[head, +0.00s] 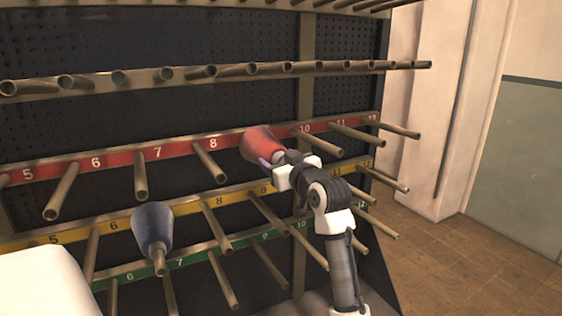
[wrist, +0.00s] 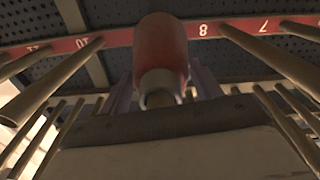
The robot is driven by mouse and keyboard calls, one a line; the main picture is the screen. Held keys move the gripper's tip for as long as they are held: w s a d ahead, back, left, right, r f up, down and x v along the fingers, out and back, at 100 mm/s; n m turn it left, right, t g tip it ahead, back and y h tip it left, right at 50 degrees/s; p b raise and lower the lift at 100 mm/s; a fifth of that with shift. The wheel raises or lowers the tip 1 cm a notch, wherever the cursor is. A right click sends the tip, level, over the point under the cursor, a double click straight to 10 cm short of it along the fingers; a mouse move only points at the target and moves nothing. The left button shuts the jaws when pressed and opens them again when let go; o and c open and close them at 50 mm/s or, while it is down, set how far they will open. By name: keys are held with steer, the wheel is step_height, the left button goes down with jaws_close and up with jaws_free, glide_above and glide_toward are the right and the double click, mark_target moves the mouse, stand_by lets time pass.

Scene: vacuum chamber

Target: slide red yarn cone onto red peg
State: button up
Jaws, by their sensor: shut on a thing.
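The red yarn cone (head: 262,146) is at the red rail (head: 130,157), between pegs 8 and 10, where label 9 is hidden. Its wide end faces the rail and its narrow end faces me. My gripper (head: 277,167) is shut on the cone near its narrow end. In the wrist view the red cone (wrist: 160,52) stands between the two fingers (wrist: 160,88), its wide end up against the red rail. A tan round end shows at the cone's near opening, apparently a peg tip inside it. The rest of that peg is hidden.
A dark blue cone (head: 152,228) sits around a peg of the yellow rail (head: 190,202). Bare red-rail pegs 8 (head: 208,160) and 10 (head: 320,146) stick out on either side. Green-rail pegs (head: 222,280) lie below, and a row of empty pegs (head: 240,70) above.

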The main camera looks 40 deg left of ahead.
steer(key=shift+w+a, duration=0.2)
steer(key=shift+a, duration=0.45)
steer(key=o, duration=1.7)
steer(key=shift+o, duration=0.2)
steer(key=shift+f, duration=0.1)
steer(key=shift+d, duration=0.2)
steer(key=b+v, duration=0.4)
steer(key=v, duration=0.9)
steer(key=shift+s+d+b, duration=0.15)
steer(key=shift+s+b, duration=0.05)
steer(key=shift+b, duration=0.15)
